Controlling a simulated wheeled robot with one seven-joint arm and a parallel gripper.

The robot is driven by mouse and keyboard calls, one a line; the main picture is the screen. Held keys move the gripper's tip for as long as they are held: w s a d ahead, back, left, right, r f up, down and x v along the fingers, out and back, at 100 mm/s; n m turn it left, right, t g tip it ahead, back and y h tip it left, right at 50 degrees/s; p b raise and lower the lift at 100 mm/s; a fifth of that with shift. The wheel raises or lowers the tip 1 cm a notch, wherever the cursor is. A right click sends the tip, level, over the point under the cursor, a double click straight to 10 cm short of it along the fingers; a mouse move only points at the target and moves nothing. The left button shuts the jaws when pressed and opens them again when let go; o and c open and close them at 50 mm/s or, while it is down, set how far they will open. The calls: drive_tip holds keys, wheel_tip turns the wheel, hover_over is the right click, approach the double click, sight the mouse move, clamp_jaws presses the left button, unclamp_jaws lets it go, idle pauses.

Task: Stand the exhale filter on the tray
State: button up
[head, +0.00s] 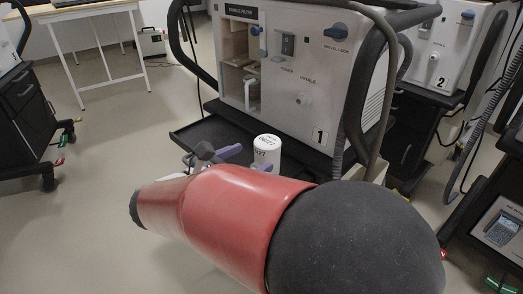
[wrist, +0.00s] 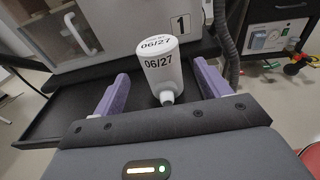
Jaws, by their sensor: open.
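The exhale filter (head: 267,149) is a white cylinder with a black date label on its top and side. It stands upright on the black tray (head: 203,133) in front of ventilator 1. In the wrist view the filter (wrist: 160,68) reads 06/27, and its narrow spout points towards me. My gripper (head: 246,159) is open, with its purple fingers on either side of the filter. In the wrist view my gripper (wrist: 161,88) shows a gap between each finger and the filter. My red arm hides the front of the tray in the head view.
Ventilator 2 (head: 445,50) is further right. The floor at left is clear up to a black cart (head: 25,105).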

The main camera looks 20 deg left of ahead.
drive_tip(key=v, duration=0.5)
drive_tip(key=shift+s+a, duration=0.2)
drive_tip(key=shift+s, duration=0.1)
